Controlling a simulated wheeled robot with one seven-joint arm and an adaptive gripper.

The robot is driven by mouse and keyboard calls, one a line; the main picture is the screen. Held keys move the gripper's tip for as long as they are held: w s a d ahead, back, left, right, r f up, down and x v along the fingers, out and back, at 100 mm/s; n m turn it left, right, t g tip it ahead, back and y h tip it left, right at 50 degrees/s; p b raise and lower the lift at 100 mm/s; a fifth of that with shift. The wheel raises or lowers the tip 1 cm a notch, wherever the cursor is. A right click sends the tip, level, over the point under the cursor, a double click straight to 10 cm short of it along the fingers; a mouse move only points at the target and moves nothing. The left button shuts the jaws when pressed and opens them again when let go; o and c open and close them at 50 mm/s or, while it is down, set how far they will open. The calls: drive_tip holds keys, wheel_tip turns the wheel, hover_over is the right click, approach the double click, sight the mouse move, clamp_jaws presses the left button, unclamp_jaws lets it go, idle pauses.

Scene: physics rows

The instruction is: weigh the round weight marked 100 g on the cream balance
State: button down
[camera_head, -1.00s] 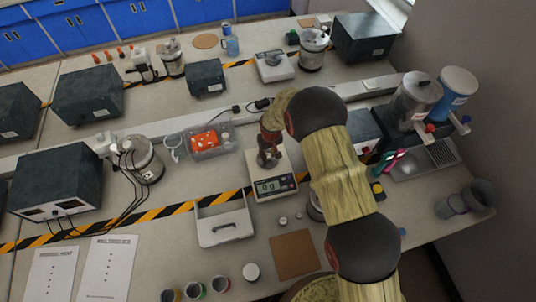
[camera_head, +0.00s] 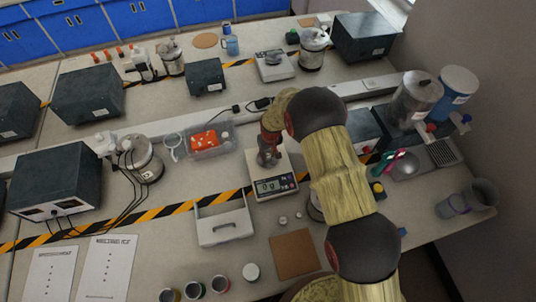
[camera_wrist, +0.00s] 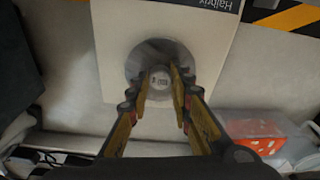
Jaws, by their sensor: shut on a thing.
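The cream balance (camera_head: 261,178) stands in the middle of the bench with its display facing front; the digits look like zero but are small. It also shows in the wrist view (camera_wrist: 115,35), with a round metal pan (camera_wrist: 150,53) on top. The round metal weight (camera_wrist: 161,81) is between my fingertips over the pan, its marked face toward the wrist camera; the marking is too blurred to read surely. My gripper (camera_wrist: 160,86) is shut on this weight. In the head view my gripper (camera_head: 268,160) is over the balance and hides the weight. I cannot tell whether the weight touches the pan.
Small weights (camera_head: 283,220) lie in front of the balance. A white caddy (camera_head: 222,228) stands front left, a brown mat (camera_head: 294,254) front right. A clear tray (camera_head: 211,141) with orange things is left of the balance. A second balance (camera_head: 273,67) stands at the back.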

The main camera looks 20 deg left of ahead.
drive_tip(key=c, duration=1.6)
unclamp_jaws()
drive_tip(key=shift+o, duration=0.5)
drive_tip(key=o, duration=0.3)
drive_tip(key=shift+r+p, duration=1.25)
drive_tip(key=shift+r, duration=2.75)
drive_tip(key=shift+f, duration=0.1)
